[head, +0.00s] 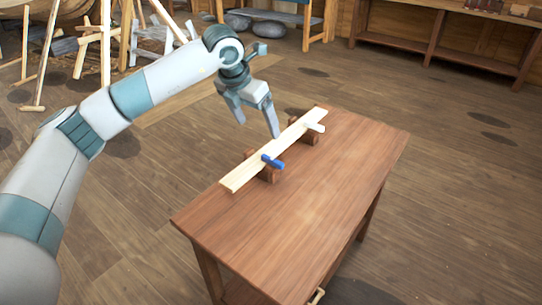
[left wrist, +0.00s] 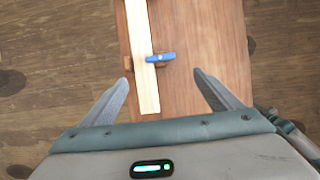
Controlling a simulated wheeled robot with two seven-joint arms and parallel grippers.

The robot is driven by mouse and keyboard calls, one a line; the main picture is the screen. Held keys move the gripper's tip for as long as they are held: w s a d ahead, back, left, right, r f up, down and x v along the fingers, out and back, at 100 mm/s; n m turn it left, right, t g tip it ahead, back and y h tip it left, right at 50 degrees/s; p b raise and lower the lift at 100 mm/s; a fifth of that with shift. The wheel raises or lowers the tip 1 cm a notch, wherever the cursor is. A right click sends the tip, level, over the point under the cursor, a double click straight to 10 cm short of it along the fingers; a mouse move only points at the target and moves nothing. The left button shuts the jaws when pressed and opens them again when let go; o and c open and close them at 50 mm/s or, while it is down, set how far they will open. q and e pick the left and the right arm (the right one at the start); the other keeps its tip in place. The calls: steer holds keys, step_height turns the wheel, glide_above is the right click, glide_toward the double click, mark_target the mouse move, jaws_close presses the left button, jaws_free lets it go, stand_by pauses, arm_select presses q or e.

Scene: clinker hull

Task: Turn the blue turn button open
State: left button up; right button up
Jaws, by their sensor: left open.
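The blue turn button (head: 272,161) sits on a brown wooden block (head: 267,174) near the front end of a pale plank (head: 240,174). Its blue bar lies across the plank's right edge, and it also shows in the left wrist view (left wrist: 160,58). A white turn button (head: 315,127) sits on a second block (head: 303,133) farther along the plank. My left gripper (head: 257,129) is open and empty, above and behind the plank's left side. In the left wrist view its two fingers (left wrist: 160,88) are spread wide, with the blue button ahead between them. My right gripper is not in view.
The plank and blocks rest along the left side of a brown wooden table (head: 320,190). The table's right and front parts are clear. Trestles and timber (head: 105,40) stand at the back left, and a long bench (head: 450,35) is at the back right.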

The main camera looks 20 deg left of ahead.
mark_target(272, 159)
arm_select(q)
steer(key=p+x, duration=0.2)
steer(key=x, duration=1.5)
steer(key=shift+p, duration=0.4)
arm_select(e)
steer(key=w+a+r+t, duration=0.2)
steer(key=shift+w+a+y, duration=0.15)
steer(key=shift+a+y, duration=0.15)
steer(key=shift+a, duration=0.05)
arm_select(q)
steer(key=c, duration=1.1)
